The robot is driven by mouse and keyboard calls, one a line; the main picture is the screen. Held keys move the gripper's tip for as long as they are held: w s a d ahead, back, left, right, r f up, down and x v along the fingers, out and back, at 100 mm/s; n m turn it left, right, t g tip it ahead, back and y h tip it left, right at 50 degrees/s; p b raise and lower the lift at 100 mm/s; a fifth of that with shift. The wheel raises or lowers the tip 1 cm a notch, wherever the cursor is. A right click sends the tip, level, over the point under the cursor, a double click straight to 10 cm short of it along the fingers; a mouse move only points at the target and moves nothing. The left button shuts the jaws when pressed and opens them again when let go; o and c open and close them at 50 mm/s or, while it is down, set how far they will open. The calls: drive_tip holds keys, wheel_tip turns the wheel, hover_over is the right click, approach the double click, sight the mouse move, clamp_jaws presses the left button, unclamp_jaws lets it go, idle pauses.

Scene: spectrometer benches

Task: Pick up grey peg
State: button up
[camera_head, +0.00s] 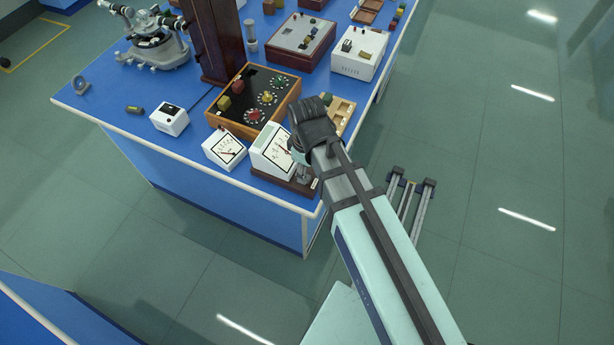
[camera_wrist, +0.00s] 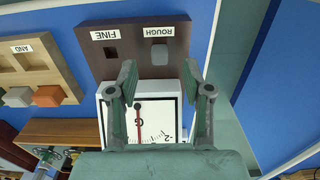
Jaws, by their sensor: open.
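A grey peg (camera_wrist: 158,52) stands on a dark brown base (camera_wrist: 140,28), beside the ROUGH label, in the wrist view. A dark square hole (camera_wrist: 111,53) lies beside the FINE label. The base carries a white dial meter (camera_wrist: 155,118), which also shows in the head view (camera_head: 268,150). My gripper (camera_wrist: 160,78) is open and empty, its two fingers apart above the meter. The peg lies just beyond the fingertips in the picture, in line with the gap between them. In the head view a small grey shape (camera_head: 304,174) shows on the base below my wrist.
A wooden tray (camera_wrist: 48,52) with small blocks is to the left in the wrist view. A wood-framed dial box (camera_head: 222,122) and a second white meter (camera_head: 225,150) stand close by on the blue bench. The bench's edge (camera_head: 285,208) is close to the base.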

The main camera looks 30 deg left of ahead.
drive_tip(key=shift+f+p, duration=0.4)
drive_tip(key=shift+f, duration=1.2)
clamp_jaws()
